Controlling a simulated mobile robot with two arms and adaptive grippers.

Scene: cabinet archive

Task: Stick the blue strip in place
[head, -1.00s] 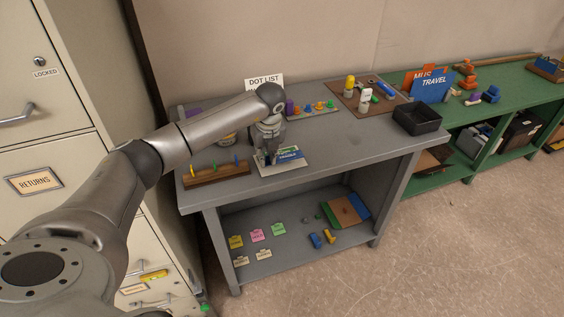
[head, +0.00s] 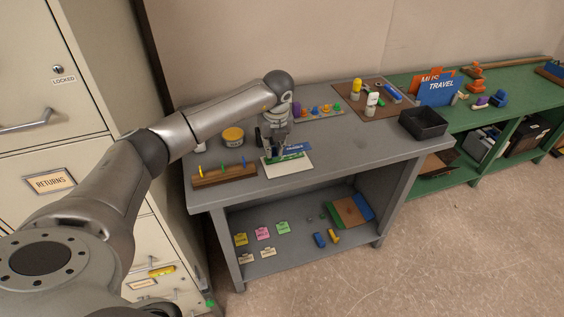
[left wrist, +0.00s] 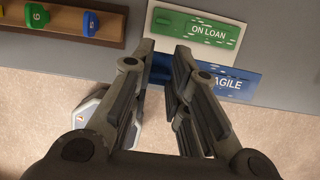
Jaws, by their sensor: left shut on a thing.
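My left gripper (head: 277,152) is over the grey table and shut on the blue strip (head: 297,148). In the left wrist view the fingers (left wrist: 165,50) close on the strip's left end, and the blue strip (left wrist: 236,85) reads "…AGILE", its start hidden by a finger. A white card (head: 290,170) lies on the table below. A green strip (head: 286,157) is on the card; in the wrist view the green strip (left wrist: 200,32) reads "ON LOAN". The blue strip appears above the card, though its exact gap is unclear. My right gripper is out of view.
A wooden rack (head: 224,175) with coloured tags stands left of the card. The front right tabletop is clear.

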